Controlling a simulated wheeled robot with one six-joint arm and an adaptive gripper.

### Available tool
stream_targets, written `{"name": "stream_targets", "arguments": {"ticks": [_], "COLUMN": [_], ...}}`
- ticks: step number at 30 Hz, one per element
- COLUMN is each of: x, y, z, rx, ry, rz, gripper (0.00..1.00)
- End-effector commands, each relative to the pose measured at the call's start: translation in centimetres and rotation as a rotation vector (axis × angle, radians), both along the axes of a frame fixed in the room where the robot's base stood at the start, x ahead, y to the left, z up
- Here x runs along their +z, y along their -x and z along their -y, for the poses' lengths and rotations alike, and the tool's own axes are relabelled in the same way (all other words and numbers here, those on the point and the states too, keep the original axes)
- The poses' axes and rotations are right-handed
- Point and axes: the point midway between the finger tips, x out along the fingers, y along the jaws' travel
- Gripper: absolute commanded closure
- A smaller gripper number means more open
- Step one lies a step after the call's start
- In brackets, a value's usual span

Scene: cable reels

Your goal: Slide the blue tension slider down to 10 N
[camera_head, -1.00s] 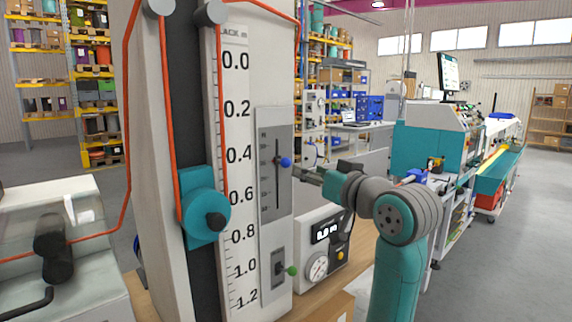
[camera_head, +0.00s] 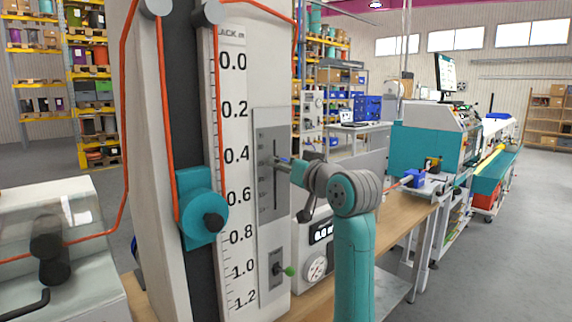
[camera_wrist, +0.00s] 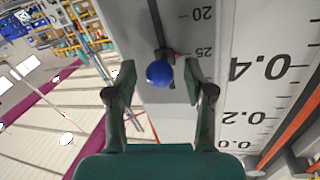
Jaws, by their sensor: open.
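The blue slider knob (camera_wrist: 159,74) shows in the wrist view between the two fingers of my gripper (camera_wrist: 161,84). The fingers are open, with a gap on both sides of the knob. In the head view my gripper (camera_head: 286,161) is at the grey slider panel (camera_head: 264,200) and hides most of the knob. The dark slot (camera_head: 275,188) runs on below it.
A teal carriage (camera_head: 201,205) with orange cable is left of the 0.0 to 1.2 scale (camera_head: 234,135). A box with a display and dial (camera_head: 317,268) stands on the bench right of the column.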

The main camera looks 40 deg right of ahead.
Motion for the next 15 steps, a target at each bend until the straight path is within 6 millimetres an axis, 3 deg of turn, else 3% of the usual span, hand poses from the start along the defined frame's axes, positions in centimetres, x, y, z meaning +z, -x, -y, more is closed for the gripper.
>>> {"name": "stream_targets", "arguments": {"ticks": [1, 7, 15], "x": [-0.01, -0.02, -0.44], "y": [0.01, 0.02, -0.01], "z": [0.01, 0.00, 0.02], "rx": [0.000, 0.000, 0.000], "ry": [0.000, 0.000, -0.001], "rz": [0.000, 0.000, -0.002], "gripper": [0.52, 1.00, 1.00]}}
